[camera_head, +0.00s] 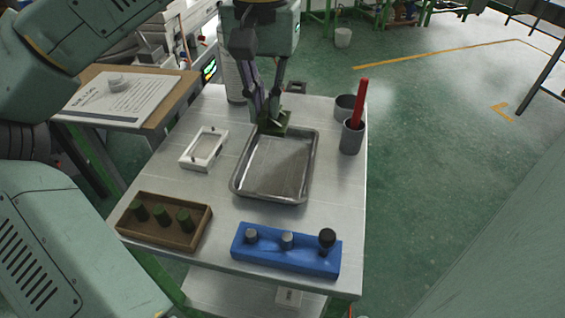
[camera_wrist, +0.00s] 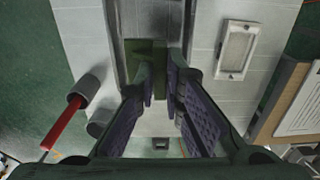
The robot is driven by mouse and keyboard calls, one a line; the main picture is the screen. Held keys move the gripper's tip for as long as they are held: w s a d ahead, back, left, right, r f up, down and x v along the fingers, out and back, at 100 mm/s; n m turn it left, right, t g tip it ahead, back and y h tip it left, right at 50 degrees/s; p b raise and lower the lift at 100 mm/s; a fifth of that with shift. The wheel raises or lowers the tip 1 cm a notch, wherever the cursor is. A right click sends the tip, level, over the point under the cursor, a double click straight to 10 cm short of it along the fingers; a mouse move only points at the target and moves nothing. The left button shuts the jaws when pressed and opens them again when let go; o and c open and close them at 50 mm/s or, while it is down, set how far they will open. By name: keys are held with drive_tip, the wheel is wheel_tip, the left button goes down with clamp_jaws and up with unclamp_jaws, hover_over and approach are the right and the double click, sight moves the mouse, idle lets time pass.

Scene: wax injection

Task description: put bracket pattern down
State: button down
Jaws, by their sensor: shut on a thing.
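My gripper (camera_head: 268,118) is shut on the dark green bracket pattern (camera_head: 281,122), at the far edge of the metal tray (camera_head: 236,185). In the wrist view, the green pattern (camera_wrist: 145,52) shows between and beyond the two purple-padded fingers (camera_wrist: 160,85). The tray is shallow and its visible floor is empty. The pattern overlaps the tray's far rim in the head view; I cannot tell whether it touches the tray. The fingers hide part of the pattern.
A white frame (camera_head: 187,163) lies left of the tray. A wooden box (camera_head: 163,236) with green cylinders and a blue holder (camera_head: 285,262) stand at the front. Grey cups (camera_head: 351,140), one holding a red stick (camera_head: 361,100), stand right. Bare tabletop surrounds the tray.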

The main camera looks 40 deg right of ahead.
sight(269, 167)
wheel_tip(269, 167, down, 10)
drive_tip(key=shift+w+d+r+p, duration=0.1)
drive_tip(key=shift+p, duration=0.6)
drive_tip(key=shift+f, duration=0.3)
drive_tip(key=c, duration=1.7)
unclamp_jaws()
drive_tip(key=shift+r, duration=0.1)
wheel_tip(269, 167, up, 12)
drive_tip(key=shift+r+b, duration=0.15)
drive_tip(key=shift+b, duration=0.3)
